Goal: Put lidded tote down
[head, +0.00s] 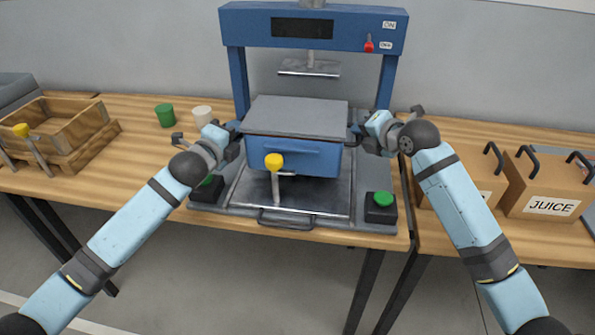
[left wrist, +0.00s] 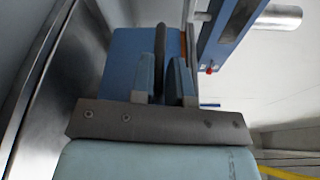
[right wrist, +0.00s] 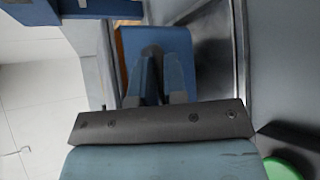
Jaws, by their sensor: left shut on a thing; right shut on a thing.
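The lidded tote (head: 290,155) is blue with a flat grey lid (head: 297,115). It is between my two grippers, over the metal plate of the blue press. My left gripper (head: 236,132) is shut on the tote's left side handle; the left wrist view shows the dark handle (left wrist: 160,50) between the fingers. My right gripper (head: 357,135) is shut on the right side handle, and the right wrist view shows the tote's blue wall (right wrist: 160,42) behind the fingers. Whether the tote's underside touches the plate cannot be told.
The press frame (head: 238,75) rises behind the tote, with a grey ram plate (head: 309,68) above. A yellow-topped post (head: 274,162) stands in front. A green button (head: 382,199) is at front right. A wooden crate (head: 85,120), cups and juice boxes (head: 545,190) stand aside.

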